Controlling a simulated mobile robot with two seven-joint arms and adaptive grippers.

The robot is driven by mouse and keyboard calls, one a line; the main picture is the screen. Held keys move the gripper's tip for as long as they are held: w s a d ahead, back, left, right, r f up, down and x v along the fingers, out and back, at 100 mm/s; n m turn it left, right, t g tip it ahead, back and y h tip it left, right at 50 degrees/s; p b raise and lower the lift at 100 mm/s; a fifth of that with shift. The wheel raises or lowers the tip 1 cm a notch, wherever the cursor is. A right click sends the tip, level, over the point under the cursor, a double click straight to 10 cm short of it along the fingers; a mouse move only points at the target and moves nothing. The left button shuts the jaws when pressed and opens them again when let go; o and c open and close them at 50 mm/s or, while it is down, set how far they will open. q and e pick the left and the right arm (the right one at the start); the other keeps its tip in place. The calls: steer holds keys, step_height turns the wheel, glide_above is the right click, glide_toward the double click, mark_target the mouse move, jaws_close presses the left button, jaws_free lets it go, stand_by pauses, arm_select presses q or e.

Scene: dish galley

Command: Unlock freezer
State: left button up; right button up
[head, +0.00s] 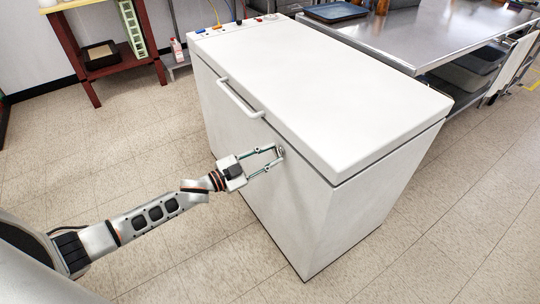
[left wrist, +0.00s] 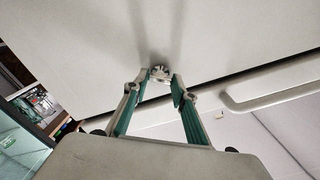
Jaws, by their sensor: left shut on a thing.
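The white chest freezer (head: 330,75) stands in the middle of the head view with its lid down. A white bar handle (head: 240,98) is on its front, and the handle also shows in the left wrist view (left wrist: 270,97). My left gripper (head: 279,152) is at the freezer's front face, below and right of the handle. In the left wrist view its fingertips (left wrist: 160,78) are at a small round metal lock (left wrist: 160,72), shut on it. The fingertips partly hide the lock, and I cannot tell which way it is turned. My right gripper is not in view.
A steel table (head: 430,35) with a blue tray (head: 335,12) stands behind and right of the freezer. A dark red wooden shelf (head: 105,68) stands at the back left. The tiled floor (head: 150,170) left of the freezer is clear.

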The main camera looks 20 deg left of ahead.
arm_select(q)
steer(key=m+b, duration=0.2)
steer(key=m, duration=0.9)
steer(key=shift+f, duration=0.15)
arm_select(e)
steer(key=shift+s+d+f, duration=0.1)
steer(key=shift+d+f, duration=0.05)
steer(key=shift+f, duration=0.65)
arm_select(q)
steer(key=shift+m, duration=0.4)
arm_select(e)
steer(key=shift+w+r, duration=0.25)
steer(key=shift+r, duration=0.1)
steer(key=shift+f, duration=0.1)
arm_select(q)
steer(key=o, duration=1)
steer(key=shift+o, duration=0.5)
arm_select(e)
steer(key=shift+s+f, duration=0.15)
